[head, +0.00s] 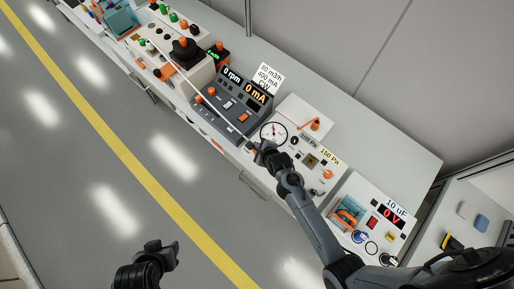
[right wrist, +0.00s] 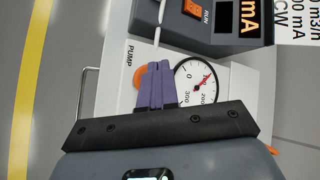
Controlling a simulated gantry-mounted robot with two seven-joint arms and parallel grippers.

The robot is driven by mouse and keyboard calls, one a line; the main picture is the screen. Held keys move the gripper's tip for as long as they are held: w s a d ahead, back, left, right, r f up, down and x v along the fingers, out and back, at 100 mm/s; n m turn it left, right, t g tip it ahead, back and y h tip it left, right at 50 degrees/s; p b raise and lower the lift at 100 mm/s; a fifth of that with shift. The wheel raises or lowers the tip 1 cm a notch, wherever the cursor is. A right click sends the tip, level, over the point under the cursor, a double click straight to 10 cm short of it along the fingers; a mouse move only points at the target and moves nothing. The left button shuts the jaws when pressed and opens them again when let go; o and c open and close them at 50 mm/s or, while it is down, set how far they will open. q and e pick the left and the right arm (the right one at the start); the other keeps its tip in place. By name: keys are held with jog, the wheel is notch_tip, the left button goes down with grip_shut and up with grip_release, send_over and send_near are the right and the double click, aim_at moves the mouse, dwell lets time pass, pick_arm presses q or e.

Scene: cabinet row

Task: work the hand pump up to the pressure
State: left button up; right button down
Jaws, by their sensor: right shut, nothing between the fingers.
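An orange round pump button (right wrist: 139,78) beside the word PUMP shows partly behind my fingers. My right gripper (right wrist: 157,72) is shut and empty, its purple fingertips over the panel between button and gauge; I cannot tell whether they touch the button. My left gripper (head: 164,249) hangs over the floor, away from the panel; its jaw state is unclear.
A grey control box (head: 232,104) reading 0 rpm and 0 mA stands just left of the pump panel. A capacitor panel (head: 372,217) reading 0 V stands to its right. A joystick box (head: 180,62) is farther left.

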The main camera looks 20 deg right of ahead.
jog(key=shift+f, duration=0.45)
dwell(0.3)
jog(key=shift+f, duration=0.1)
dwell(0.5)
jog(key=shift+f+b, duration=0.8)
jog(key=shift+f, duration=0.15)
dwell(0.7)
jog(key=shift+r, duration=0.15)
jog(key=shift+r+p, duration=1.15)
jog(key=shift+p, duration=0.2)
jog(key=shift+r, duration=0.2)
jog(key=shift+r, duration=0.15)
